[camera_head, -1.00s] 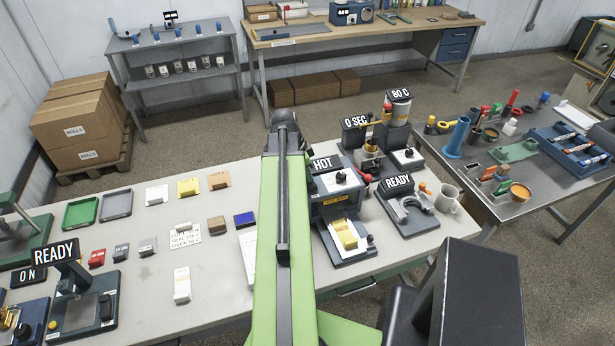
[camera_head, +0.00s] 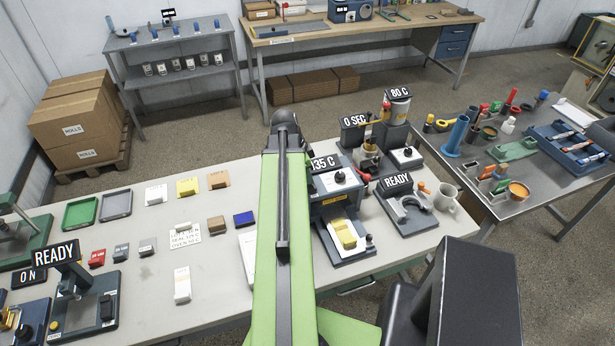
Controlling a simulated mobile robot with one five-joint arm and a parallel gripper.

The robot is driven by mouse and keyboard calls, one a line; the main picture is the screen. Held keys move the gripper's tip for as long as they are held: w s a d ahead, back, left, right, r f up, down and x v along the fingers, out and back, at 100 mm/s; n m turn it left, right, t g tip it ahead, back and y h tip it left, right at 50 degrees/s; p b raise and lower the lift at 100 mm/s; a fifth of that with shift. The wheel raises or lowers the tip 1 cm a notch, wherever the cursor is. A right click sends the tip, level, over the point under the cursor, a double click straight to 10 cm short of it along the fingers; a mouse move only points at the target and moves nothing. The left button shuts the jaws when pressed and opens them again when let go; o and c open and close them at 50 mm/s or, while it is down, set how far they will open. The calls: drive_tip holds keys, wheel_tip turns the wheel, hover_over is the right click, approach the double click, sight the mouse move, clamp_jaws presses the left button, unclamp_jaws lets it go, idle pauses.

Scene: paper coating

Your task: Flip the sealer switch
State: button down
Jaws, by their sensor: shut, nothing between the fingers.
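No machine is clearly labelled as a sealer, so I cannot tell which one it is. A blue-grey machine (camera_head: 333,202) with a dark knob (camera_head: 340,177) on top stands just right of my arm under a "135 C" sign. A block with a yellow part (camera_head: 344,233) lies on its front plate. At the lower left, a dark press (camera_head: 95,305) stands under a "READY" sign. Beside it, a partly cut-off device (camera_head: 32,328) has an "ON" sign. My green arm reaches over the bench; its gripper is not visible.
The grey bench (camera_head: 140,275) holds trays, small blocks and a white card. Right of the machine are a "READY" stand (camera_head: 405,212), a white mug (camera_head: 444,198) and a "0 SEC" device. A side table (camera_head: 540,190) stands at the right. Cartons (camera_head: 80,125) stand at the left.

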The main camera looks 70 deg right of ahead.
drive_tip(key=p+v, duration=1.2)
drive_tip(key=v, duration=0.1)
drive_tip(key=shift+s+r, duration=0.2)
drive_tip(key=shift+s, duration=0.15)
drive_tip(key=shift+d, duration=0.1)
